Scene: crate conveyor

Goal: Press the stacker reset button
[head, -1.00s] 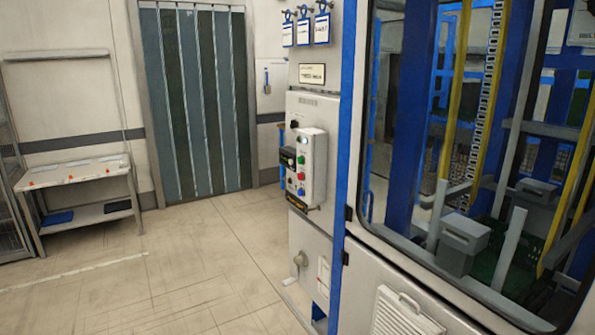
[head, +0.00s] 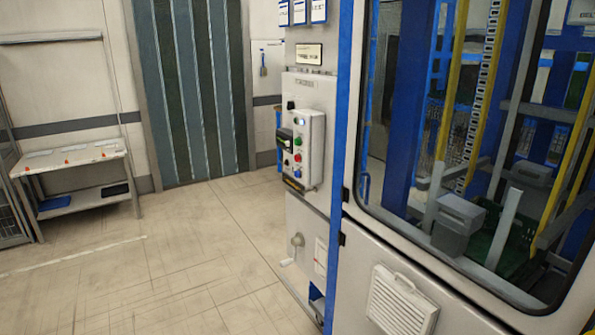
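The stacker's control box (head: 311,149) is a pale box on the narrow end face of the stacker cabinet (head: 318,215), near the middle of the head view. Its front carries several small buttons in a column, among them a green button (head: 298,141), a red one (head: 298,158) and a blue one (head: 297,171). The labels are too small to read, so I cannot tell which is the reset button. Neither of my grippers shows in the head view.
The glazed stacker enclosure (head: 455,245) fills the right side. A strip curtain doorway (head: 205,90) stands behind. A side table (head: 75,160) with a lower shelf is at the left wall. The floor (head: 160,260) in front and left is clear.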

